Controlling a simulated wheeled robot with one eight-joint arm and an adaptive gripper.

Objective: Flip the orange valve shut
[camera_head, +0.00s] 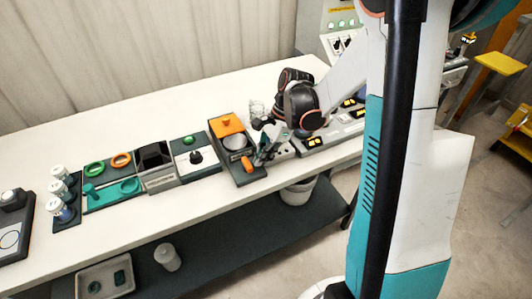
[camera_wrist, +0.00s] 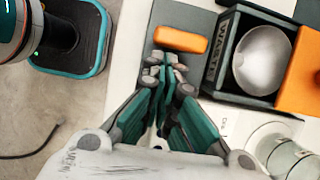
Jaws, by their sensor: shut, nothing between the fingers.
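The orange valve handle (camera_head: 247,164) is a short bar at the front of a dark-based unit on the table. In the wrist view the orange handle (camera_wrist: 181,40) lies crosswise just ahead of my fingertips. My gripper (camera_head: 260,160) is right beside the handle's right side in the head view. In the wrist view my gripper (camera_wrist: 165,62) is shut and empty, its tips close to the handle; I cannot tell whether they touch it. A dark box marked WASTE (camera_wrist: 221,50), holding a silver bowl (camera_wrist: 262,58), belongs to the same unit.
An orange flap (camera_head: 226,124) stands behind the bowl. A panel with a black knob (camera_head: 196,157) lies to the left, a panel with lit yellow switches (camera_head: 315,142) to the right. A clear jar (camera_wrist: 290,160) stands near my gripper. The table's front edge is close.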

